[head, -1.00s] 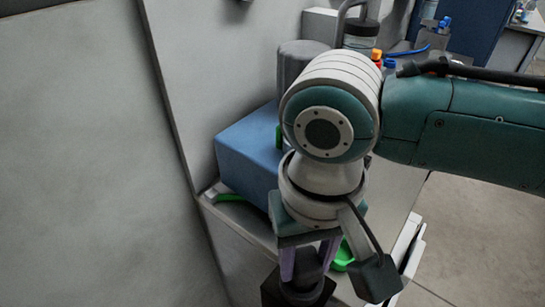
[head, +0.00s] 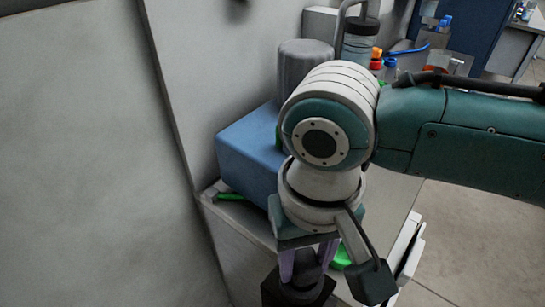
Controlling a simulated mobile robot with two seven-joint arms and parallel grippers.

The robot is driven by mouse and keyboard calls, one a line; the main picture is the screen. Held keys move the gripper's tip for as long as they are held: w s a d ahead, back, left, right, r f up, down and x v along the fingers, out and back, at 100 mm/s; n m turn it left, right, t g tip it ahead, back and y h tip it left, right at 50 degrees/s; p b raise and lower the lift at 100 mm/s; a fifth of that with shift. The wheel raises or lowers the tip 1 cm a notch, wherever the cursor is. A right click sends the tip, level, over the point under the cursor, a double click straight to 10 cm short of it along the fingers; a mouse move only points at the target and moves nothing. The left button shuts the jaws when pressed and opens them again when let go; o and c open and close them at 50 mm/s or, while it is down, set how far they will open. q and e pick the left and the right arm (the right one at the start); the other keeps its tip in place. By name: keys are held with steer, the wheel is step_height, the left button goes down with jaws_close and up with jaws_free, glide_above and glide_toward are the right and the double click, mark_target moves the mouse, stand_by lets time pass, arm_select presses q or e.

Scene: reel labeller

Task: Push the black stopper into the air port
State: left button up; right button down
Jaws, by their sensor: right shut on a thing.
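My right gripper (head: 305,268), with purple fingers, is low in the head view, pointing down. It is shut on a dark piece (head: 304,266), which I take to be the black stopper; its shape is mostly hidden by the fingers. A wider black block-like part (head: 300,290) shows directly below it at the bottom of the picture. I cannot tell whether the two touch. The air port cannot be made out. My left gripper is not in view.
A blue box (head: 245,150) and a grey cylinder (head: 304,66) stand behind my right wrist. Green pieces (head: 340,258) lie near the gripper. A dark-lidded jar (head: 361,40) and small orange and blue caps (head: 377,53) are at the back. A grey panel fills the left.

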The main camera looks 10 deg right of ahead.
steer(key=shift+f+p, duration=0.1)
steer(key=shift+p, duration=0.2)
stand_by(0.6)
steer(key=shift+f+p, duration=0.15)
steer(key=shift+p, duration=0.25)
stand_by(0.6)
steer(key=shift+d+f, duration=0.1)
steer(key=shift+f, duration=0.05)
steer(key=c, duration=0.8)
jaws_free()
steer(key=o, duration=0.5)
steer(key=shift+c, duration=0.2)
